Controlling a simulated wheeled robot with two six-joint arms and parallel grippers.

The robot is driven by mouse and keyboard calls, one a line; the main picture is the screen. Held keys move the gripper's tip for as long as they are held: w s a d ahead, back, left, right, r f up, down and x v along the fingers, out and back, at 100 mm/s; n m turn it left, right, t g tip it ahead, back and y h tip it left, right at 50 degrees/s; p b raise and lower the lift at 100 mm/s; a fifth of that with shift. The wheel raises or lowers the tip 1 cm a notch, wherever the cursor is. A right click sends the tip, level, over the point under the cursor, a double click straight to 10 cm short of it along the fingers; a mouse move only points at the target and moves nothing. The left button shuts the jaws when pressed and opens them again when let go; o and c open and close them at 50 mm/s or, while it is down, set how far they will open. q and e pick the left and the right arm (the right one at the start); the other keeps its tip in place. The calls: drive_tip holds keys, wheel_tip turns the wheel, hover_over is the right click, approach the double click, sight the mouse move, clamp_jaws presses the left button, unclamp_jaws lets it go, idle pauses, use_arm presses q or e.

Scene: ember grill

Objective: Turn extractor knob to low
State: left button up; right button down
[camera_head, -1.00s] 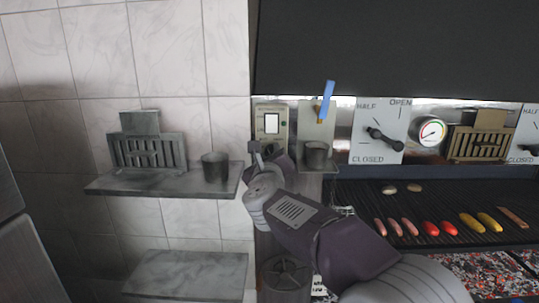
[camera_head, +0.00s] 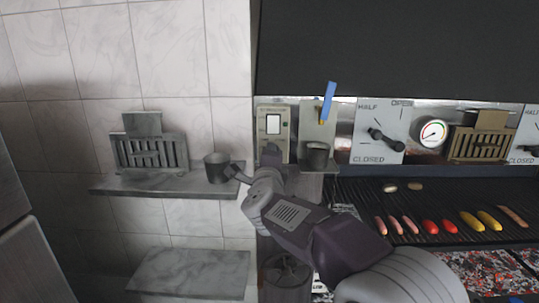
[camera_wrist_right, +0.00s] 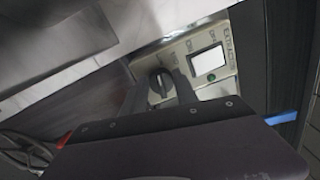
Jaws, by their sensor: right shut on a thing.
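The extractor panel (camera_head: 285,118) is a pale plate on the wall with a white rocker switch (camera_head: 272,124); it also shows in the right wrist view (camera_wrist_right: 232,82). The dark round extractor knob (camera_wrist_right: 160,84) sits beside the switch in the wrist view. My right gripper (camera_head: 271,155) reaches the lower part of the panel and mostly hides the knob in the head view. In the wrist view my right gripper's fingers (camera_wrist_right: 158,92) stand on both sides of the knob, shut on it. The knob's setting cannot be read. My left gripper is not in view.
A metal cup (camera_head: 317,154) stands on a small bracket right of the panel, under a blue-handled tool (camera_head: 328,100). The damper dial (camera_head: 382,137) and grill with food (camera_head: 430,205) lie to the right.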

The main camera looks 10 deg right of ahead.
drive_tip(key=shift+f+n, duration=0.15)
drive_tip(key=shift+n, duration=0.95)
drive_tip(key=c, duration=0.9)
unclamp_jaws()
drive_tip(key=shift+c, duration=0.2)
drive_tip(key=b+v, duration=0.3)
drive_tip(key=v, duration=0.6)
